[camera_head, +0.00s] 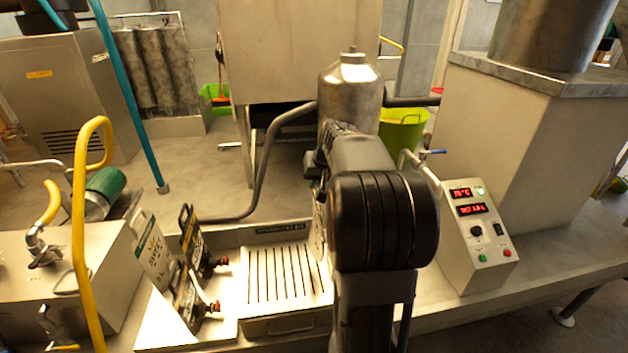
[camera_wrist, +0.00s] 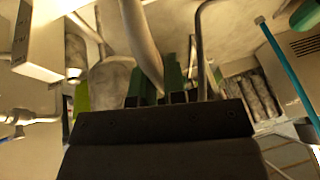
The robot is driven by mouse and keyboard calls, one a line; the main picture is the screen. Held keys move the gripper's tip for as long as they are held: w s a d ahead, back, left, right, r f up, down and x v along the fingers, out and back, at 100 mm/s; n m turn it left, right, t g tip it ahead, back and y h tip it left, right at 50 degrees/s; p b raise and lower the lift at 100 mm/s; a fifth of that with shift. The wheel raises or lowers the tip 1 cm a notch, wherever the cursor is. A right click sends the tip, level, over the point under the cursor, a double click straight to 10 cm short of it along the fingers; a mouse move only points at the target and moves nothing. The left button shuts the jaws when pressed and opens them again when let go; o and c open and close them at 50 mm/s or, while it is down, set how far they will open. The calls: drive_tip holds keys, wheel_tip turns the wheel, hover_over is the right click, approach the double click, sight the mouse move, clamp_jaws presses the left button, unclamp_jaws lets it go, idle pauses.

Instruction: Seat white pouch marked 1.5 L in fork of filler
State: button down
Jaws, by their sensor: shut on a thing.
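A narrow strip of a pale pouch (camera_head: 318,228) shows at the left edge of my arm in the head view, above the drip grate. Its marking cannot be read, and my arm hides the rest of it. My gripper (camera_wrist: 160,88) shows in the wrist view, dark with green finger parts, shut on the pouch; the pouch itself is hard to make out there. The filler has a steel vessel (camera_head: 350,88) behind my arm and a slotted drip grate (camera_head: 285,274) below. The fork is hidden behind my arm in the head view.
Left of the grate stand a white pouch (camera_head: 155,252) with green print and dark pouches (camera_head: 187,298) with red caps. A control box (camera_head: 475,235) with red displays stands to the right. A yellow bent pipe (camera_head: 80,220) rises at left. The grate is bare.

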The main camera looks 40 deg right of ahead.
drive_tip(key=shift+f+b, duration=3.9)
drive_tip(key=shift+f, duration=1.15)
drive_tip(key=shift+f+b, duration=0.5)
drive_tip(key=shift+f, duration=0.1)
drive_tip(key=c, duration=1.1)
unclamp_jaws()
approach(316, 209)
drive_tip(key=shift+s+d+r+b, duration=0.15)
drive_tip(key=shift+d+r+b, duration=0.3)
drive_tip(key=shift+d, duration=0.1)
